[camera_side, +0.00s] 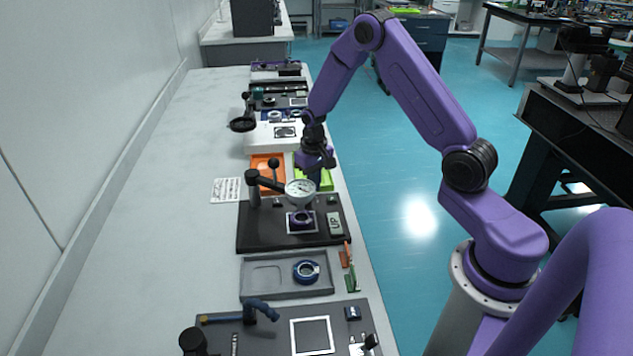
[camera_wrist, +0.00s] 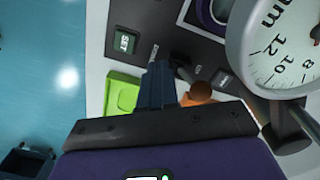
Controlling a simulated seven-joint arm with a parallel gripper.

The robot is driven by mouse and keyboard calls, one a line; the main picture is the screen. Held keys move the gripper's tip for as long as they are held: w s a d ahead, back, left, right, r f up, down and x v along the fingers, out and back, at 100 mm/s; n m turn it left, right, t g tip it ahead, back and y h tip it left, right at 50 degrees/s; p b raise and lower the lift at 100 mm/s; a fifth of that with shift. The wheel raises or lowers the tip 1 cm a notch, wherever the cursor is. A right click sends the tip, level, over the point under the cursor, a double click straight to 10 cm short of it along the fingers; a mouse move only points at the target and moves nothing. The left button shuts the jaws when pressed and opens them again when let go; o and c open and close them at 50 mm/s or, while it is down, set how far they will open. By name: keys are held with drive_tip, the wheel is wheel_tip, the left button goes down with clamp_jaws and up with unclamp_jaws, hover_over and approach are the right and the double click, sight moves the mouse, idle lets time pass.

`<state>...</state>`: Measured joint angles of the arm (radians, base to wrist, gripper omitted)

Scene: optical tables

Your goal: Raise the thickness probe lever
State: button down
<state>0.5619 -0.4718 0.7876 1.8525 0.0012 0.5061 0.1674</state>
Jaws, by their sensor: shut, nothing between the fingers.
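The thickness probe is a round white dial gauge (camera_side: 300,188) on a black arm and post above a black base plate (camera_side: 262,236). Its dial (camera_wrist: 275,45) fills the upper right of the wrist view. A thin rod with a black ball knob (camera_side: 273,163) rises beside the gauge; I cannot tell for sure whether it is the lever. My gripper (camera_side: 317,183) is just behind and right of the gauge, pointing down. In the wrist view its fingers (camera_wrist: 157,75) are together and empty, left of the dial. Their contact with the probe cannot be told.
A blue-purple ring (camera_side: 301,218) lies under the gauge. Orange (camera_side: 262,172) and green (camera_wrist: 122,95) trays lie behind the base plate. A grey tray (camera_side: 255,278) with a blue ring stands in front. The bench's left side is mostly clear; its right edge drops to the floor.

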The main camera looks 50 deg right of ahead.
drive_tip(key=shift+d+r, duration=0.1)
idle(0.3)
drive_tip(key=shift+d+r, duration=0.1)
drive_tip(key=shift+r, duration=0.35)
wheel_tip(320, 180, up, 6)
drive_tip(key=shift+s+d, duration=0.35)
idle(0.3)
drive_tip(key=s+a+r+n, duration=0.1)
drive_tip(key=a, duration=0.1)
drive_tip(key=s+a+r+n, duration=0.1)
drive_tip(key=a, duration=0.2)
drive_tip(key=s+a+r+n, duration=0.1)
drive_tip(key=s+a+r, duration=0.1)
drive_tip(key=a, duration=0.1)
drive_tip(key=shift+a+r, duration=0.1)
drive_tip(key=shift+a, duration=0.1)
drive_tip(key=s+a+r+n, duration=0.45)
drive_tip(key=s+a, duration=0.25)
drive_tip(key=s, duration=0.2)
drive_tip(key=s+r+n, duration=0.1)
drive_tip(key=s+n, duration=0.3)
drive_tip(key=s, duration=0.5)
drive_tip(key=s+a+r+n, duration=0.1)
drive_tip(key=s+n, duration=0.3)
drive_tip(key=s, duration=0.5)
drive_tip(key=shift+s+a+r, duration=0.25)
drive_tip(key=shift+s+r, duration=0.15)
